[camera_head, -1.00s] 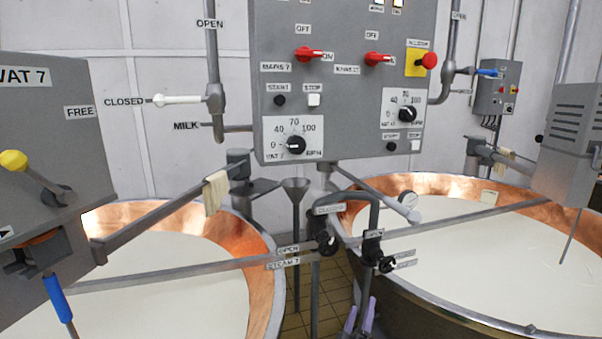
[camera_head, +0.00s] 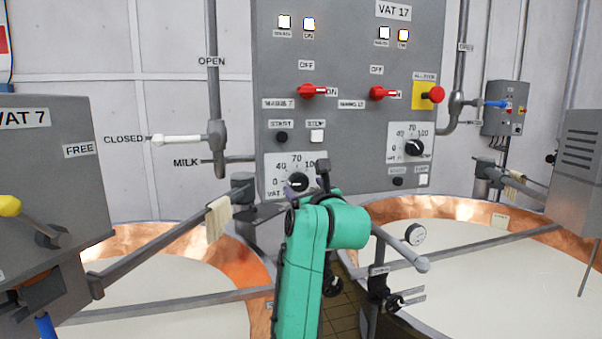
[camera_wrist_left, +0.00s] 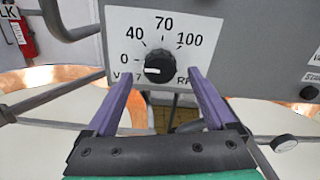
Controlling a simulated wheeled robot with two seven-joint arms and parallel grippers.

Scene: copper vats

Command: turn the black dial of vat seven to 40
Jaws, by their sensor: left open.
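The black dial of vat seven (camera_head: 298,183) sits on a white scale plate (camera_head: 283,163) low on the grey control panel, partly covered by my left gripper. In the left wrist view the dial (camera_wrist_left: 159,62) shows whole, and its white mark points left toward 0; 40 lies up and left of it. My left gripper (camera_head: 308,180) is in front of the dial. In the left wrist view its purple fingers (camera_wrist_left: 159,77) are open, one on each side of the dial's lower part, with gaps between them and the dial. My right gripper is not in view.
A second black dial (camera_head: 414,147) is to the right on the panel. Red switches (camera_head: 313,91) and start and stop buttons (camera_head: 282,137) are above. A bar with a cloth (camera_head: 218,217) reaches in from the left. Milk-filled copper vats (camera_head: 470,205) stand on both sides.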

